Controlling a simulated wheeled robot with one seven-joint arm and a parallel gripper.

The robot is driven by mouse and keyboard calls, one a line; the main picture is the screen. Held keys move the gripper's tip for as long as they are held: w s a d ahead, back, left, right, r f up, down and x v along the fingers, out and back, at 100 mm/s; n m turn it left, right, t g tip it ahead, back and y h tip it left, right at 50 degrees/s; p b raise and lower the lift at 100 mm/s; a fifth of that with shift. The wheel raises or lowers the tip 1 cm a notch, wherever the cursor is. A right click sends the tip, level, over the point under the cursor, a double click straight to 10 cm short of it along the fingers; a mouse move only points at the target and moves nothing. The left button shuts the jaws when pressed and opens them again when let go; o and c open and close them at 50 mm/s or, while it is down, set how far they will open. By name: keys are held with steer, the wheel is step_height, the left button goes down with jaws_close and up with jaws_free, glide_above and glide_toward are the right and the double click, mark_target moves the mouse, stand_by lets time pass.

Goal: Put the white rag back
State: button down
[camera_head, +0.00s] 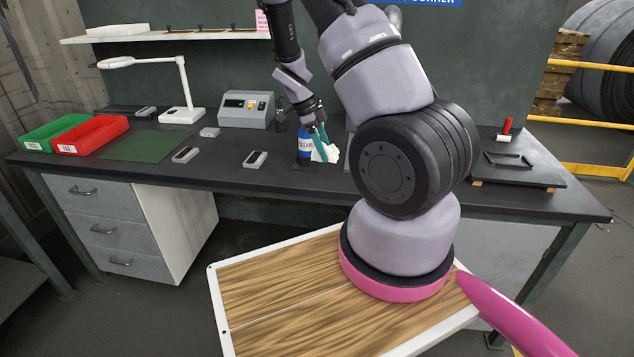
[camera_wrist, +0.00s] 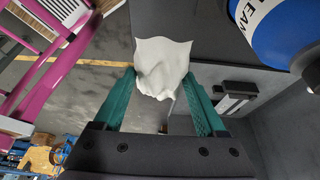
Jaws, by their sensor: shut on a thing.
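The white rag (camera_head: 328,153) hangs over the worktable, at the right of a blue and white cleaner bottle (camera_head: 304,146). My gripper (camera_head: 320,133) is shut on the rag from above, with its teal fingers pointing down. In the wrist view the rag (camera_wrist: 163,68) is bunched between the two teal fingertips of my gripper (camera_wrist: 160,78), its loose edges sticking out beyond them. The bottle (camera_wrist: 285,32) shows large at the upper right there, apart from the rag. Whether the rag touches the table is hard to tell. My arm hides part of the tabletop.
The dark worktable (camera_head: 235,170) holds a grey device (camera_head: 246,109), a white lamp (camera_head: 182,85), a green bin (camera_head: 55,131), a red bin (camera_head: 92,135) and small parts. A black plate (camera_head: 510,168) and a red-handled tool (camera_head: 505,130) lie at the right. The front centre is mostly clear.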

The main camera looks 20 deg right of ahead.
mark_target(328, 180)
step_height(328, 180, down, 8)
steer(key=shift+f, duration=0.15)
stand_by(0.3)
jaws_free()
steer(key=shift+f, duration=0.1)
